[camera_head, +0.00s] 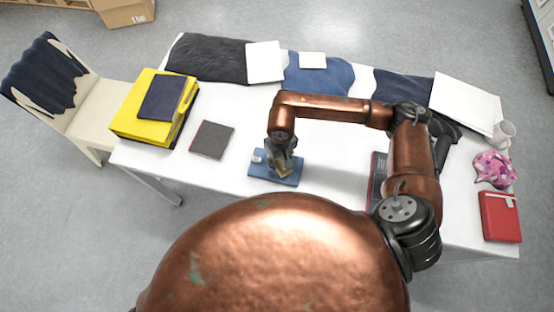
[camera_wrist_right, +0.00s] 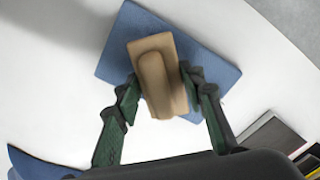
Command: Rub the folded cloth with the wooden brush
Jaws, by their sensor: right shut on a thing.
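The folded blue cloth (camera_head: 262,171) lies flat near the front middle of the white table. It also shows in the right wrist view (camera_wrist_right: 118,58). The wooden brush (camera_wrist_right: 158,75), light tan with a raised handle, is between the fingers of my right gripper (camera_wrist_right: 160,92), which is shut on it. In the wrist view the brush lies over the cloth; I cannot tell whether it touches it. In the head view my right gripper (camera_head: 283,168) is above the cloth and partly hides the brush and cloth. My left gripper is not in view.
A dark flat book (camera_head: 212,139) lies left of the cloth. Yellow boxes (camera_head: 140,118) stand at the table's left end. Folded dark clothes (camera_head: 210,58) and white sheets line the back edge. A mug (camera_head: 503,133), a pink patterned cloth (camera_head: 494,169) and a red box (camera_head: 499,217) are at the right.

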